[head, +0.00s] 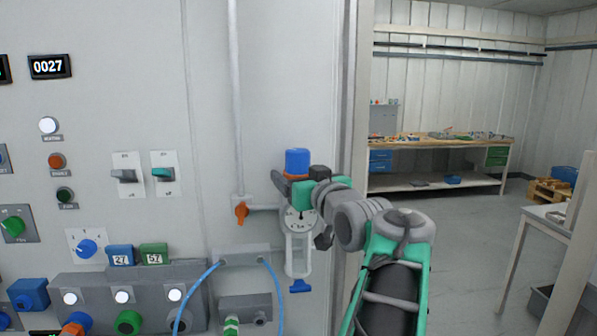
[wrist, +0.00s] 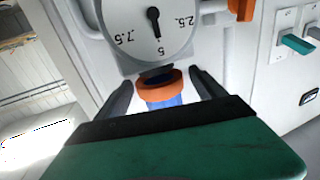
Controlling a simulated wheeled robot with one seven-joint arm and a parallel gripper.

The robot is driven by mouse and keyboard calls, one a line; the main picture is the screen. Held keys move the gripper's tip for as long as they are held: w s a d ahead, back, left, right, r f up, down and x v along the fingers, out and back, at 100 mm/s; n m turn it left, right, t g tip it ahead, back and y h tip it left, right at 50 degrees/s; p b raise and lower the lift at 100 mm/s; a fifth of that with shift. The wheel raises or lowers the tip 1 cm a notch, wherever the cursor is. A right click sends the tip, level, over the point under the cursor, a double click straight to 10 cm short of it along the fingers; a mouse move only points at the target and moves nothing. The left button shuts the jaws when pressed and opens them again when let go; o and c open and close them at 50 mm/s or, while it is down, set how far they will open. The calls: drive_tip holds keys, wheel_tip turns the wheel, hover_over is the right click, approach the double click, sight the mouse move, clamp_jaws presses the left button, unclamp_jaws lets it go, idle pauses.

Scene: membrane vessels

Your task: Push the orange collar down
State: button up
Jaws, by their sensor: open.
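The orange collar (wrist: 158,93) sits around a blue stem (wrist: 165,103) beside the round dial gauge (wrist: 150,35), which appears upside down in the wrist view. My gripper (wrist: 160,82) is open, with one dark finger on each side of the collar. Gaps show between the fingers and the collar, so they look apart. In the head view a blue cap (head: 297,161) stands above the collar (head: 295,177), and the gauge (head: 299,218) is below. My gripper (head: 298,179) partly hides the collar there.
A vertical white pipe with an orange valve handle (head: 241,212) is left of the gauge. A blue handle (head: 300,286) hangs below it. Switches, knobs and blue hoses (head: 190,291) fill the lower left panel. A workbench (head: 440,140) stands far behind to the right, with open floor before it.

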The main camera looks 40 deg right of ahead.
drive_tip(key=shift+c, duration=0.3)
clamp_jaws()
idle(0.6)
